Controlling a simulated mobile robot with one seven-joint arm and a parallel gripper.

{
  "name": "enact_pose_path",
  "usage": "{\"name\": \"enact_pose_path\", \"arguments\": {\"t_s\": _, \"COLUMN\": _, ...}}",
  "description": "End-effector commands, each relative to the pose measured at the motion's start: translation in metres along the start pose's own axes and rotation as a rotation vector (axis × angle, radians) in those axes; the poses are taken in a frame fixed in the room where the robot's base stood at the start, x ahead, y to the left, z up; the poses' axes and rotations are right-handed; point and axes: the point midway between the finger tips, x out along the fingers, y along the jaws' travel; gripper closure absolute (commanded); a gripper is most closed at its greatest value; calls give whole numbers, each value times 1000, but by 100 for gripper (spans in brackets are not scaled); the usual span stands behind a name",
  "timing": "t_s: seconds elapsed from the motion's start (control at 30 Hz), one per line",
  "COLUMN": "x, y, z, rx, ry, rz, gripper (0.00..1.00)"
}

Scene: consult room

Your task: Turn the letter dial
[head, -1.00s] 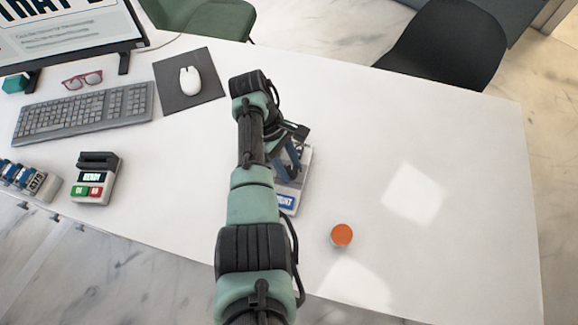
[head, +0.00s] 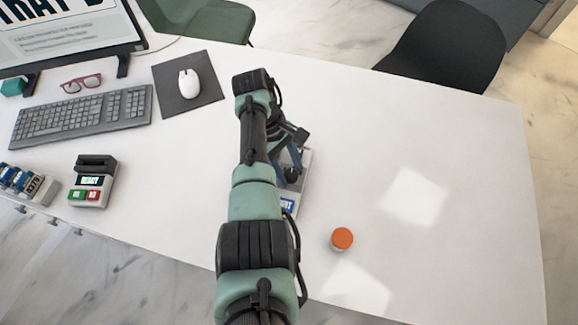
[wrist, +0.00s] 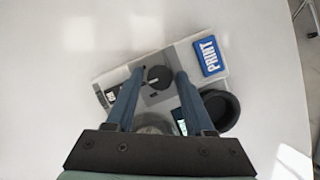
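A pale label-maker-like device (wrist: 162,102) lies on the white desk, tilted in the wrist view. My gripper (wrist: 161,73) is open over the device. Its two blue fingers stand on either side of the dial, with gaps visible; I cannot tell their height above it. The letters on the dial are not readable. In the head view my arm hides much of the device (head: 304,182), and the gripper (head: 289,172) is partly hidden.
A white bottle with an orange cap (head: 342,238) stands right of the device. A card-reader-like unit (head: 92,182), a stamp-like number device (head: 27,184), keyboard (head: 82,116) and mouse (head: 189,83) are at left. The desk's right side is clear.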

Motion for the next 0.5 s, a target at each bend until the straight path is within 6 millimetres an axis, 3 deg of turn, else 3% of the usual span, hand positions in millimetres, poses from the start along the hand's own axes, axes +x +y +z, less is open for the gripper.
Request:
{"name": "enact_pose_path", "arguments": {"t_s": 0.27, "x": -7, "y": 0, "z": 0, "rx": 0, "ry": 1, "rz": 2, "gripper": 47}}
{"name": "enact_pose_path", "arguments": {"t_s": 0.5, "x": -53, "y": 1, "z": -1, "rx": 0, "ry": 4, "rz": 5, "gripper": 47}}
